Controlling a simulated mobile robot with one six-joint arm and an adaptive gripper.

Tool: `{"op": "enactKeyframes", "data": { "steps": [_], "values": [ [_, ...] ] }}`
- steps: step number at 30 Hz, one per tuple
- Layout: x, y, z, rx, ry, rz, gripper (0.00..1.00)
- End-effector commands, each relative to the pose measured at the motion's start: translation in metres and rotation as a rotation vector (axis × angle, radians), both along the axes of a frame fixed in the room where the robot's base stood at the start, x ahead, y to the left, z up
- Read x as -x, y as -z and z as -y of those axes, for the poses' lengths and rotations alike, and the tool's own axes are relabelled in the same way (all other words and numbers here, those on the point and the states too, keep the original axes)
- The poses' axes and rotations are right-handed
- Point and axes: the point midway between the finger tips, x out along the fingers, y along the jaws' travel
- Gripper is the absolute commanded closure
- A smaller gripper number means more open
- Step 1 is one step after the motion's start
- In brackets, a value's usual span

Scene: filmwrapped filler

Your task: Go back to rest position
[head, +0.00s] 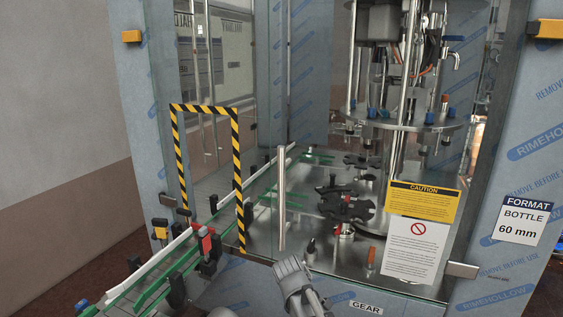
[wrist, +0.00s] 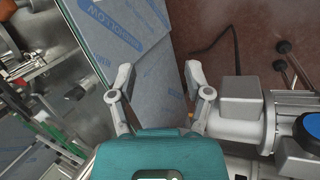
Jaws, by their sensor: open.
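My gripper (wrist: 157,80) is in the wrist view, with its two grey fingers spread wide apart and nothing between them. It is open and empty. Behind the gap lie a film-wrapped panel (wrist: 125,35) with blue lettering and dark red-brown floor (wrist: 215,15). I cannot see either finger touching anything. In the head view the gripper's fingertips cannot be made out clearly. The filler machine's lower plate (head: 330,257) and its dark star wheel (head: 346,205) stand behind the glass.
A grey motor (wrist: 240,97) is close to the right finger in the wrist view. A black cable (wrist: 236,45) lies on the floor. In the head view, a conveyor with green rails (head: 150,295) runs through a yellow-black striped opening (head: 238,170). A caution sign (head: 422,202) hangs on the glass.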

Motion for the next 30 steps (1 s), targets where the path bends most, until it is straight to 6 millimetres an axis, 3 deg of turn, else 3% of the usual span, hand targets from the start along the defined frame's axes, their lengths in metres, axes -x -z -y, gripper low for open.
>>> {"op": "enactKeyframes", "data": {
  "steps": [1,6,15,21,30],
  "values": [
    [0.013,0.010,0.015,-0.041,0.079,-0.003,0.36],
    [0.044,0.031,0.047,-0.184,0.354,-0.014,0.36],
    [0.091,0.054,0.083,-0.375,0.769,-0.048,0.36],
    [0.102,0.057,0.089,-0.423,0.879,-0.061,0.36],
    [0.102,0.056,0.090,-0.426,0.888,-0.062,0.36]
  ]
}}
